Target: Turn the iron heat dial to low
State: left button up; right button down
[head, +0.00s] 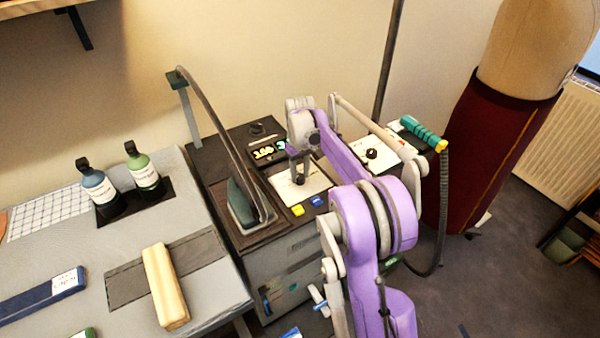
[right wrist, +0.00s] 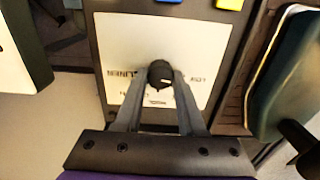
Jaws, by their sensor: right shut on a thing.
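The iron heat dial (head: 299,180) is a small black knob on a white plate (head: 317,186) on the dark iron station. My right gripper (head: 299,168) comes down over it from above. In the right wrist view the two grey fingers of my right gripper (right wrist: 160,82) are closed on either side of the black dial (right wrist: 160,73). The white plate (right wrist: 135,35) carries printed words around the dial, LINEN and LOW among them. The dial's pointer setting is too small to read surely. My left gripper is not in view.
The iron (head: 243,205) stands left of the dial, with a hose arching above it. A yellow button (head: 298,210) and a blue button (head: 317,202) sit in front of the plate. A lit display (head: 265,152) is behind. Another knob (head: 371,153) is at right.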

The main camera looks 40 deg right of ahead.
aim_at(300, 176)
dwell(0.5)
jog(key=c, duration=0.5)
grip_release()
notch_tip(300, 176, up, 11)
jog(key=shift+p, duration=0.4)
jog(key=shift+f, duration=0.1)
